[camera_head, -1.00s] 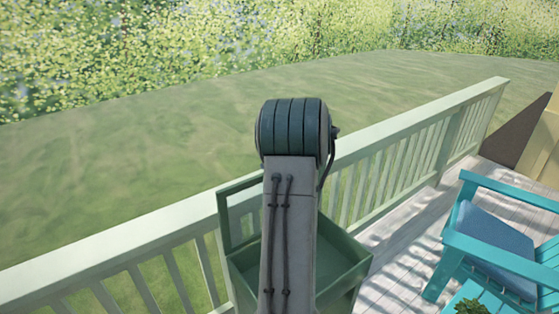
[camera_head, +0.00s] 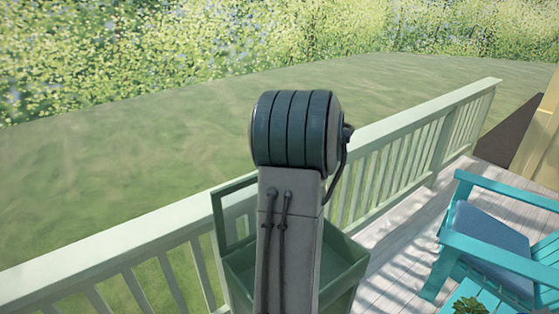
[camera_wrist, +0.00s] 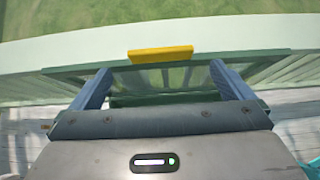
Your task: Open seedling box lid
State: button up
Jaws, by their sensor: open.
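The seedling box is a green open-topped box (camera_head: 343,262) beside the railing in the head view, partly hidden behind my arm. Its framed lid (camera_head: 219,217) stands raised at the back, leaning toward the railing. In the wrist view, the lid's green top edge (camera_wrist: 65,70) runs across the picture, with a yellow handle (camera_wrist: 160,54) at its middle. My gripper (camera_wrist: 160,78) is open, its blue fingers spread wide with nothing held. The handle shows beyond the fingertips. I cannot tell how far away it is. The gripper is hidden in the head view.
A pale green railing (camera_head: 120,236) runs behind the box, with grass beyond. A turquoise chair (camera_head: 470,246) with a blue cushion stands to the right, with a small plant (camera_head: 469,305) near it. Some deck floor (camera_head: 392,275) between box and chair is clear.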

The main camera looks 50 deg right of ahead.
jog(key=v, duration=0.5)
jog(key=shift+s+a+r+b, duration=0.1)
jog(key=shift+s+r+b, duration=0.1)
jog(key=shift+b, duration=0.1)
jog(key=w+a+n+g+y, duration=0.2)
jog(key=a+n+g+y, duration=0.15)
jog(key=a+n, duration=1.7)
jog(key=s+a+f+n+g, duration=0.1)
jog(key=s+a+n, duration=0.4)
jog(key=a, duration=0.2)
jog(key=s+a+f+n+g+h, duration=0.1)
jog(key=s+a+f+n, duration=0.1)
jog(key=s+a+n, duration=0.3)
jog(key=s+a+f+n+g+h, duration=0.1)
jog(key=s+a+n, duration=0.4)
jog(key=a, duration=0.6)
jog(key=shift+f+n, duration=0.15)
jog(key=shift+n, duration=1.1)
